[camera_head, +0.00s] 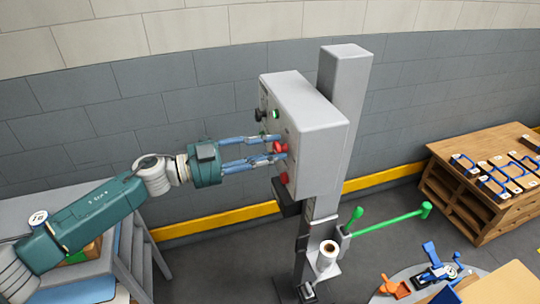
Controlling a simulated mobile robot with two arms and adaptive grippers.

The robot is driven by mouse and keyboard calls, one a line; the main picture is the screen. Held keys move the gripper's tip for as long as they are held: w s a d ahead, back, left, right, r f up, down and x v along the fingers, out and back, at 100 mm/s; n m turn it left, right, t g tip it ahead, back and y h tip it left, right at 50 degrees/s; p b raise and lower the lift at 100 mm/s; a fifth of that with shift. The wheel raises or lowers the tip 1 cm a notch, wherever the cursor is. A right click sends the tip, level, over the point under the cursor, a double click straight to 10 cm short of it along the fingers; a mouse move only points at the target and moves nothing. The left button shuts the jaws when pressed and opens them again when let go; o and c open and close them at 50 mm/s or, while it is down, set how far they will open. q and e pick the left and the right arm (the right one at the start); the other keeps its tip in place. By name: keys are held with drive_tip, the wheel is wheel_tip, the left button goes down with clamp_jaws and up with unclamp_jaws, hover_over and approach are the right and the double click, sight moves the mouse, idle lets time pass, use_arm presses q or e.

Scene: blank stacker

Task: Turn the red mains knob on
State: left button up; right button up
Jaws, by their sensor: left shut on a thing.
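A grey control box (318,125) is mounted on a grey post, its panel facing left. A red knob (281,147) sticks out from the middle of the panel. My left gripper (272,149) reaches in from the left, with one blue finger above and one below this knob, and is shut on it. The knob's exact turn angle is too small to tell. A second red control (284,179) sits lower on the panel, just below the fingers. My right gripper is not in view.
A green control (275,114) and a black control (260,115) sit higher on the panel. A green lever (390,219) sticks out right of the post. A wooden bench (470,205) with blue-handled parts stands at right. A grey table (75,290) is at lower left.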

use_arm(q)
drive_tip(key=shift+f+m+b, duration=0.1)
drive_tip(key=shift+m+b, duration=0.95)
drive_tip(key=shift+m, duration=0.95)
drive_tip(key=o, duration=1.2)
drive_tip(key=shift+w, duration=0.1)
drive_tip(key=shift+c, duration=0.2)
drive_tip(key=shift+a, duration=0.1)
drive_tip(key=v, duration=1.2)
